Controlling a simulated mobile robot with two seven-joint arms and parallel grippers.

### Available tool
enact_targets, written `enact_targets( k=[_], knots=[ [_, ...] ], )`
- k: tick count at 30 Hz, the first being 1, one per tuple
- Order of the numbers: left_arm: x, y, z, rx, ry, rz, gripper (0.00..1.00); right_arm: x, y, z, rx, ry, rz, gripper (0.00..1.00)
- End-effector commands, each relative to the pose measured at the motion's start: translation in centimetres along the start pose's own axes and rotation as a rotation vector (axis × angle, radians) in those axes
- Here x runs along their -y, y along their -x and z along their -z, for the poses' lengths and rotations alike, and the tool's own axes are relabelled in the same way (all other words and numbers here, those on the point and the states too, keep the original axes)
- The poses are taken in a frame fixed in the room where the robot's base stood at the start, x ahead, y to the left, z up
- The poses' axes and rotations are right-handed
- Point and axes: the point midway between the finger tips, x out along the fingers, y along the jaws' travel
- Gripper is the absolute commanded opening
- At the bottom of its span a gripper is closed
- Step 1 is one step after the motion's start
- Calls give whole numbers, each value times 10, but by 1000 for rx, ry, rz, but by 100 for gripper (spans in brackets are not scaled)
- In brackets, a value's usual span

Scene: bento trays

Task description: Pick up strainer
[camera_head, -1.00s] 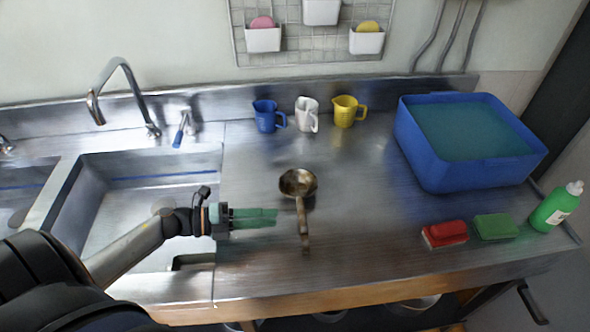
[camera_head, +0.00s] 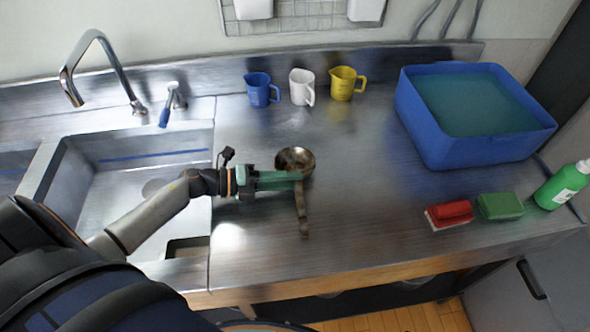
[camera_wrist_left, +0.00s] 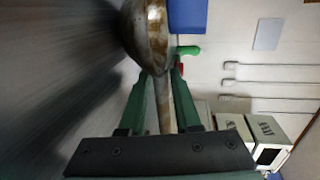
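The strainer (camera_head: 302,210) is a brownish metal bowl with a long handle, lying on the steel counter with its handle toward the front edge. My left gripper (camera_head: 298,176) reaches in from the left, with its green fingers at the handle just below the bowl. In the left wrist view the strainer's bowl (camera_wrist_left: 148,35) is beyond the fingertips, and its handle runs between the two fingers (camera_wrist_left: 162,78). The fingers look open, with a small gap on either side of the handle. My right gripper is not in view.
A sink (camera_head: 80,215) with a tap is at the left. Blue (camera_head: 259,92), white (camera_head: 301,86) and yellow (camera_head: 344,84) cups stand at the back. A blue water tub (camera_head: 425,130), red (camera_head: 450,214) and green (camera_head: 499,206) sponges and a green bottle (camera_head: 563,187) are at the right.

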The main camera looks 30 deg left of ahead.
Motion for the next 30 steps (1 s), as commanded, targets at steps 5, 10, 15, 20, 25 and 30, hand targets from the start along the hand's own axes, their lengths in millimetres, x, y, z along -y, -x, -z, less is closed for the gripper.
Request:
enact_targets(
  k=[5, 10, 15, 20, 25, 30],
  knots=[
    [0, -33, 0, 0, -1, 4, 32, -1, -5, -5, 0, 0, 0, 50],
    [0, -49, 0, 1, 1, 2, 32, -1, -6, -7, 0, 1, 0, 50],
    [0, -51, 0, 0, 0, 0, 32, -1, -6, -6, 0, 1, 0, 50],
    [0, -51, 0, 0, 0, 0, 24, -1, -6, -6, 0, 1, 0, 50],
    [0, -50, 0, 0, 1, 0, 5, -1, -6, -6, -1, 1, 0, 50],
    [0, -50, 0, 1, 1, -1, 0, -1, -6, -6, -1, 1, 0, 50]
  ],
)
